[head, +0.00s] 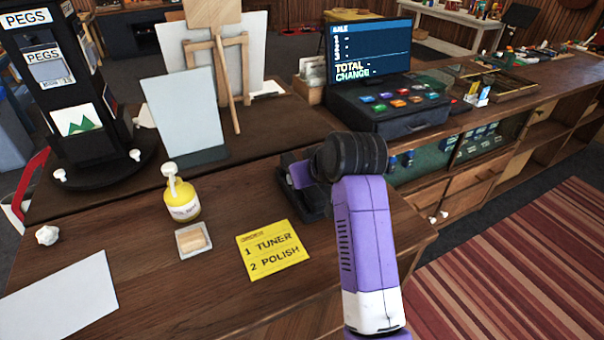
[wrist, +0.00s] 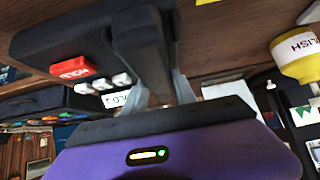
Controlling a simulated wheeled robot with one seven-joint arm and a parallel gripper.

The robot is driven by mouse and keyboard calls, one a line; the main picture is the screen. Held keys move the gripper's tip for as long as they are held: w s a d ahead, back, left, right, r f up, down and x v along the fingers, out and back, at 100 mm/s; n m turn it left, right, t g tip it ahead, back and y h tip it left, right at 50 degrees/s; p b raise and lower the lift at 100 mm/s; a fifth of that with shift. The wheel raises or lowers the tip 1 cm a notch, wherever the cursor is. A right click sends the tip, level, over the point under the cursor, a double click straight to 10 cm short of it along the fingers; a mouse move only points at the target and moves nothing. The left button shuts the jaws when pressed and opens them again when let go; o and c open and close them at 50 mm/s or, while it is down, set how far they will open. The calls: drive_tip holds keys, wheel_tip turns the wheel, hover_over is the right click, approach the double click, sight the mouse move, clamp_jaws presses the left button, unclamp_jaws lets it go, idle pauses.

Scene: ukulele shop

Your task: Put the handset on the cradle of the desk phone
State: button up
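The black desk phone (head: 316,207) stands on the wooden counter beside the yellow note, partly hidden by my arm. In the wrist view its dark body (wrist: 60,38) shows a red HOLD button and small white keys. My gripper (wrist: 160,88) has its two grey fingers on either side of the dark handset (wrist: 147,45) and appears shut on it. The handset runs from between the fingers toward the phone body; I cannot tell whether it rests on the cradle. In the head view only my gripper's purple housing (head: 301,174) shows, over the phone; the fingertips are hidden.
A register (head: 375,85) stands behind. A peg stand (head: 75,90) and easel are at the back left. The front left counter holds a white sheet.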

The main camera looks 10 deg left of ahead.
drive_tip(key=o, duration=0.5)
